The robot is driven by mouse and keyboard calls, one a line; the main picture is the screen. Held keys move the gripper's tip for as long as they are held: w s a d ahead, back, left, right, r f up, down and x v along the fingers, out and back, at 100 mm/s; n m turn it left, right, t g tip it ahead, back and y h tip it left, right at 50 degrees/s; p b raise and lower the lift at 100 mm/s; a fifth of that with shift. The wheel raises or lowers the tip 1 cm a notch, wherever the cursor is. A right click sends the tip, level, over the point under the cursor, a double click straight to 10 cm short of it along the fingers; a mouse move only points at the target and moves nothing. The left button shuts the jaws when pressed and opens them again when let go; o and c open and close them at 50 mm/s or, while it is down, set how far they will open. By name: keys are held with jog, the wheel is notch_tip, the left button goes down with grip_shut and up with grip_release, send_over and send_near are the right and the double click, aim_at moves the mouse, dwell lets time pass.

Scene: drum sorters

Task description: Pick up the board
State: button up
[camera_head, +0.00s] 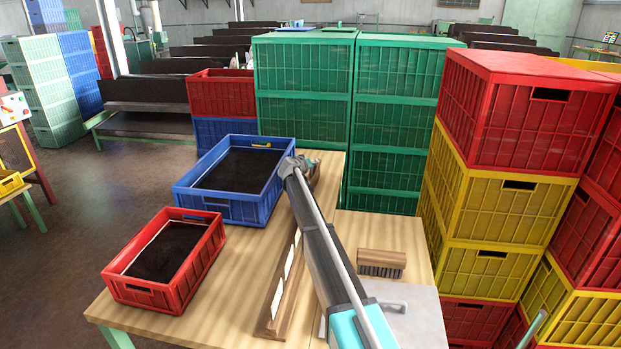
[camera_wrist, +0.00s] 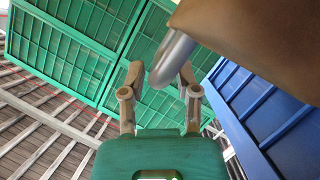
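A long, narrow brown wooden board (camera_head: 288,297) with white patches along it lies on the wooden table, left of my arm in the head view. My gripper (camera_head: 311,175) is beyond the board's far end, near the table's back edge and right of the blue crate. In the wrist view my gripper's fingers (camera_wrist: 159,72) stand apart, one on each side. A rounded grey metal piece crosses in front of them, and I cannot tell what it belongs to. I see no board between the fingers. A brown surface fills the upper right there, too close to identify.
A blue crate (camera_head: 190,202) and a red crate (camera_head: 207,262) with dark contents stand on the left of the table (camera_head: 225,310). A brush (camera_head: 381,262) and a metal plate (camera_head: 425,318) lie right of my arm. Green crates (camera_head: 303,70) and red and yellow stacks (camera_head: 500,190) tower behind and right.

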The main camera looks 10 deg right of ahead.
grip_shut()
jog(key=shift+r, duration=0.2)
notch_tip(320, 180, up, 2)
jog(key=shift+r+p, duration=0.1)
jog(key=shift+p, duration=1.15)
jog(key=s+d+r+p, duration=0.3)
jog(key=s+r+p, duration=0.7)
jog(key=s, duration=0.3)
jog(key=shift+s+d+r, duration=0.2)
jog(key=shift+s, duration=0.1)
jog(key=shift+s, duration=0.15)
